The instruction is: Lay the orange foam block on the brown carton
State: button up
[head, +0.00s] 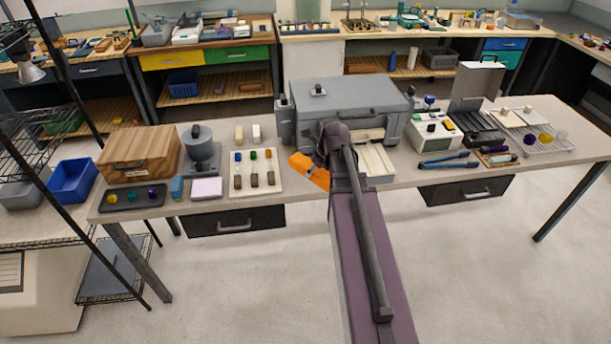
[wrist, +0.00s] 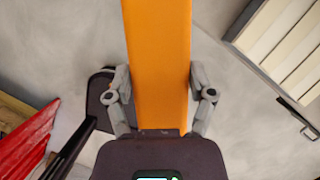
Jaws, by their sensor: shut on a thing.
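The orange foam block (wrist: 158,50) is held between the two fingers of my gripper (wrist: 160,76) and reaches away from the palm to the top of the wrist view. In the head view the block (head: 318,177) shows near the front middle of the table, partly hidden by my arm. My gripper is mostly hidden there behind the arm. A brown wood-grained box (head: 137,148) stands at the left end of the table, well left of my gripper, with a clear top. I cannot tell whether it is the brown carton.
A rack board with small coloured vials (head: 257,184) lies just left of the block. A big grey case (head: 350,104) stands behind my gripper. A grey pot (head: 201,157), a pink pad (head: 207,188) and a dark tray (head: 133,197) are near the brown box.

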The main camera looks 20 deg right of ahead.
jog(key=w+d+f+n+b, duration=0.1)
jog(key=w+d+f+b, duration=0.1)
jog(key=w, duration=0.6)
jog(key=w+d+f+b, duration=0.3)
jog(key=w+f+b, duration=0.1)
jog(key=w, duration=0.5)
jog(key=shift+n+y, duration=0.3)
jog(key=shift+n, duration=0.1)
notch_tip(320, 180, down, 6)
jog(key=b, duration=0.6)
jog(key=shift+f, duration=0.15)
jog(key=shift+f+b, duration=1.85)
jog(key=shift+b, duration=0.15)
jog(key=shift+f, duration=0.15)
